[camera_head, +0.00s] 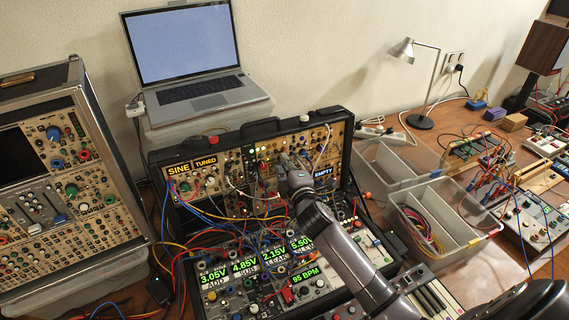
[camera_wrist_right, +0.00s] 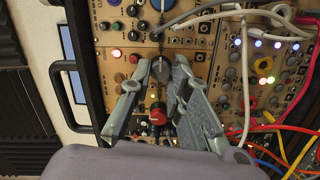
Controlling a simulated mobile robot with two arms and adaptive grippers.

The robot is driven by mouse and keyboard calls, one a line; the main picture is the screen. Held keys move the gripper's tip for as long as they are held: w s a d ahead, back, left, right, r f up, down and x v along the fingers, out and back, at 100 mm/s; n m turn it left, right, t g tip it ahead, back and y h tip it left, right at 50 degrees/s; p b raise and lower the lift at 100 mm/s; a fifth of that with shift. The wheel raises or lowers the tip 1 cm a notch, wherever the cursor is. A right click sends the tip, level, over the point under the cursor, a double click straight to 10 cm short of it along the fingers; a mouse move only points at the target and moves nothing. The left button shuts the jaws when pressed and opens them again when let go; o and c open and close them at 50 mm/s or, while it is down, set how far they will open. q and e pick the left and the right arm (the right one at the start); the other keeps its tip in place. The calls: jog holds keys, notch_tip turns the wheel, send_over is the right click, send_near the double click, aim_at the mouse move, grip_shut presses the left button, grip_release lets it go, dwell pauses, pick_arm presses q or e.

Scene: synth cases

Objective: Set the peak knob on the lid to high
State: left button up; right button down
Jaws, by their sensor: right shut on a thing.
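The open synth case has an upright lid (camera_head: 333,117) full of tan modules with knobs, sockets and patch cables. My right gripper (camera_head: 287,162) is at the middle of this lid panel, its arm coming from the lower right. A red knob (camera_wrist_right: 158,115) lies between the fingers, nearer the palm. The labels by the grey knob are too small to read, so its name and setting cannot be told. My left gripper is out of view.
Blue, white and red cables (camera_head: 205,213) hang across the lid and lower panel. A laptop (camera_head: 190,60) stands behind the case. A taller synth rack (camera_head: 60,170) is at left. A grey bin (camera_head: 455,232) with cables, a lamp (camera_head: 420,122) and small boards are at right.

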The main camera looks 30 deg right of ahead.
jog(key=shift+m, duration=0.3)
jog(key=c, duration=1.5)
grip_release()
jog(key=s, duration=0.4)
jog(key=s+a, duration=0.1)
jog(key=s, duration=0.3)
jog(key=s+a+r, duration=0.1)
jog(key=s, duration=0.3)
